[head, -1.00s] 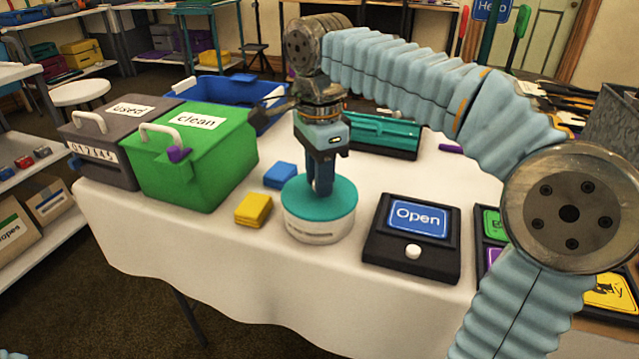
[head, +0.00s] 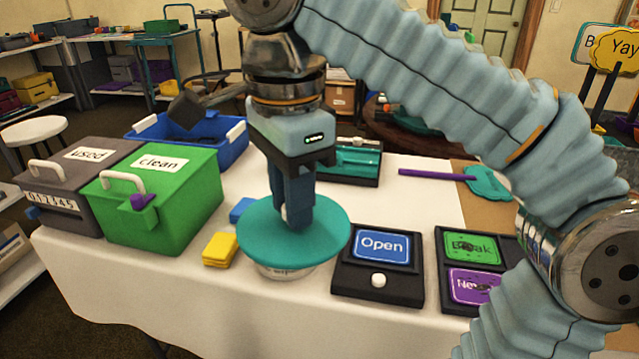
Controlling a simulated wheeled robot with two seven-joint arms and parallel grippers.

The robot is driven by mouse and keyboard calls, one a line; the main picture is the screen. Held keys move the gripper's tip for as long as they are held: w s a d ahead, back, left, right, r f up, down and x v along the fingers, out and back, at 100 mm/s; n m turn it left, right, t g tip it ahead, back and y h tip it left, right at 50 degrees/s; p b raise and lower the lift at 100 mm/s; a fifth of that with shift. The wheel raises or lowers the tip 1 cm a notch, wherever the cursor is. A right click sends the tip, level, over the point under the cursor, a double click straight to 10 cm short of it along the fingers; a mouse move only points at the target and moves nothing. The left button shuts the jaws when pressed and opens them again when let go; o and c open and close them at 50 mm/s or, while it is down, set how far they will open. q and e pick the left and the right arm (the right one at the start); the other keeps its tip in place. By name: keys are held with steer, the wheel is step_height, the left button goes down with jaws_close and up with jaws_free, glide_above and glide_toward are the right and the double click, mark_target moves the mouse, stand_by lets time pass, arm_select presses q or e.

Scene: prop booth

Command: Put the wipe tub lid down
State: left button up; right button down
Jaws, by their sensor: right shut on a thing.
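The teal wipe tub lid (head: 325,245) is a round disc held by my right gripper (head: 292,222), which points down with its fingers shut at the lid's middle. The lid is above the white wipe tub (head: 287,271), looks larger than the tub's top and hides most of it. Only the lower front of the tub shows. I cannot see what is in the tub or how wide the gap is. My left gripper is not in view.
Yellow (head: 221,250) and blue (head: 241,209) cloths lie left of the tub. A black "Open" sign box (head: 379,283) stands close on the right. The green "clean" box (head: 170,215) and grey "used" box (head: 62,165) stand left. The white table (head: 420,205) has bare room behind the sign.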

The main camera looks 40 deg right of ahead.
steer(key=w+d+f+m+b, duration=0.1)
steer(key=d+f+m, duration=0.1)
steer(key=d+m, duration=0.75)
steer(key=w+d+f+m+b, duration=0.1)
steer(key=w+d+f+m, duration=0.2)
steer(key=d, duration=1.2)
steer(key=shift+m, duration=0.55)
steer(key=w+d+f, duration=0.2)
steer(key=d, duration=0.1)
steer(key=w+d+f, duration=0.2)
steer(key=d+f, duration=0.1)
steer(key=d, duration=0.1)
steer(key=w+d+f+p, duration=0.1)
steer(key=w+d+f, duration=0.1)
steer(key=d+f, duration=0.1)
steer(key=shift+d+f, duration=0.2)
steer(key=shift+f, duration=0.05)
steer(key=shift+d+f, duration=0.1)
steer(key=shift+f, duration=0.1)
steer(key=f, duration=0.3)
steer(key=shift+w+d+f, duration=0.25)
steer(key=shift+d, duration=0.1)
steer(key=shift+f, duration=0.25)
